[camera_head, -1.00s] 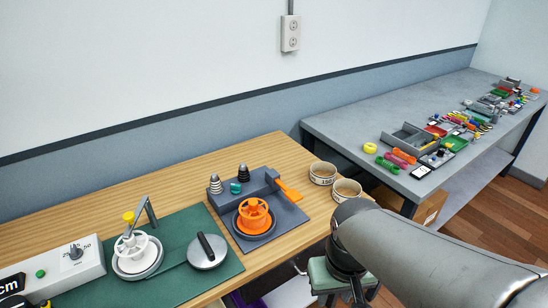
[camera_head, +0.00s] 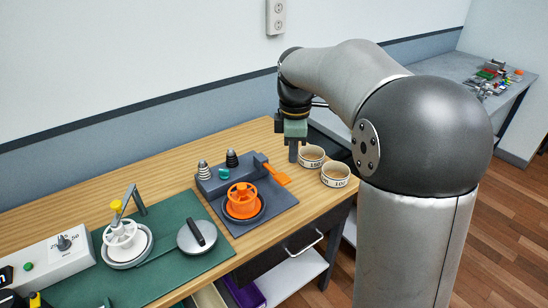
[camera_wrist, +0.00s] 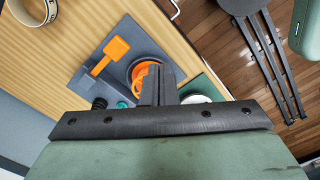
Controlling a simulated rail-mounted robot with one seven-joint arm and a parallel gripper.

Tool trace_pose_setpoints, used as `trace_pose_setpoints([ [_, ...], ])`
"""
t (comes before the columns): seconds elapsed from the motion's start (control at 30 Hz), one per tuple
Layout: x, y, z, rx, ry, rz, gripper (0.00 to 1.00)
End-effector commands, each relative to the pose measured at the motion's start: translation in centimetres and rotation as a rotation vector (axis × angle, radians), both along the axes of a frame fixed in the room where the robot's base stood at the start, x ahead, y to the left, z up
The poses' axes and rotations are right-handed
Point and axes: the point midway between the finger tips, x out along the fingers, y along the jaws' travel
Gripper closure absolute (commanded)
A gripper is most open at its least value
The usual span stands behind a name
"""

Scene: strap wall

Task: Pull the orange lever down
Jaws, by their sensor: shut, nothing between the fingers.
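The orange lever (camera_head: 277,173) sticks out from the right side of a dark grey block on a grey base plate (camera_head: 272,215). In the wrist view the lever (camera_wrist: 113,51) shows a broad flat paddle end, left of my fingers. My gripper (camera_head: 293,157) points down above the wooden table, just beyond the lever and a little to its right in the head view. It is shut and empty. In the wrist view my gripper (camera_wrist: 158,75) covers part of the orange wheel (camera_wrist: 141,72). I see no contact between the fingers and the lever.
An orange handwheel (camera_head: 242,200) sits on the same plate. Two labelled round cups (camera_head: 336,175) stand to the right near the table edge. Two ribbed cones (camera_head: 204,171) and a teal knob stand behind. A green mat (camera_head: 165,262) with a white wheel lies left.

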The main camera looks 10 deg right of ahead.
Motion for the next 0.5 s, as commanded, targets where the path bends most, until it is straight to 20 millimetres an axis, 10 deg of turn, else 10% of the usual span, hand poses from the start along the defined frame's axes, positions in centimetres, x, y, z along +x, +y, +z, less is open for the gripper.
trace_pose_setpoints([
  [0.2,7.4,-0.3,-0.1,0.001,0.012,0.428,1.00],
  [0.5,10.3,-0.5,-0.2,0.004,0.015,0.645,1.00],
])
